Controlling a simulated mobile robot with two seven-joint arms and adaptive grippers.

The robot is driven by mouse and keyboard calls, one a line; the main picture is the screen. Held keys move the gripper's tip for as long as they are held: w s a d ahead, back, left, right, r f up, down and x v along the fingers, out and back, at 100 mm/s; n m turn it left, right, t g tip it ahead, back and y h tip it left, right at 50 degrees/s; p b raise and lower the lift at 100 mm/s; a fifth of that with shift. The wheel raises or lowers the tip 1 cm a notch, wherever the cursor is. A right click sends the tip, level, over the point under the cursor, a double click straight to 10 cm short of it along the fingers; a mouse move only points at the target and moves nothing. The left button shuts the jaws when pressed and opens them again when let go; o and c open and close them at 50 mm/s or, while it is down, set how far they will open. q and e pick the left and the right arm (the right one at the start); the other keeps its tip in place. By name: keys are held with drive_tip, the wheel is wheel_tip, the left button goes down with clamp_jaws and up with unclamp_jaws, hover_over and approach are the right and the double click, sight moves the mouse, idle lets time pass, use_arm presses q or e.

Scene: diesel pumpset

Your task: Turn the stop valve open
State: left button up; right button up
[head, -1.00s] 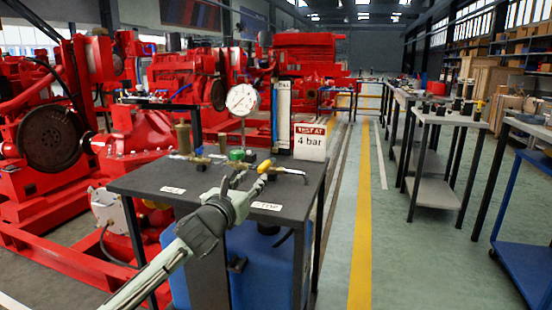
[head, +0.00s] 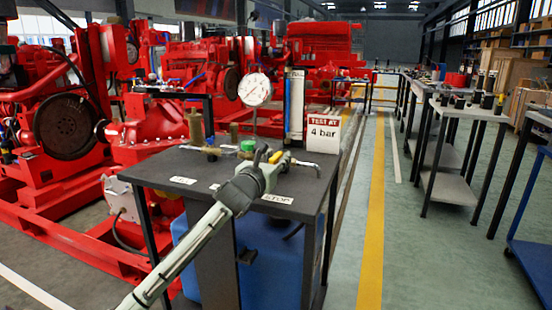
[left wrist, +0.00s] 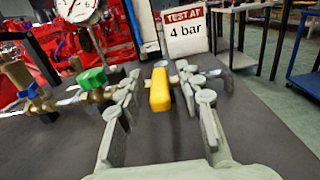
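The stop valve's yellow handle (head: 276,157) is near the right end of the bench, behind a STOP label (head: 277,199). In the left wrist view the yellow handle (left wrist: 160,92) points toward the camera, seemingly across the pipe line. My left gripper (head: 268,158) is at the handle. In the left wrist view its fingers (left wrist: 159,76) are open, one on each side of the handle, with gaps showing on both sides. In the head view the gripper partly hides the valve body. My right gripper is not in view.
A green-handled valve (left wrist: 93,78) and a blue-handled brass fitting (left wrist: 32,90) are to the left. A pressure gauge (head: 254,90) and a "TEST AT 4 bar" sign (head: 324,131) stand behind. A bent outlet pipe (head: 306,163) is at the right. A blue tank (head: 268,268) is under the dark bench top (head: 160,172).

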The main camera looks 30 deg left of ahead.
use_arm(q)
clamp_jaws()
idle(0.5)
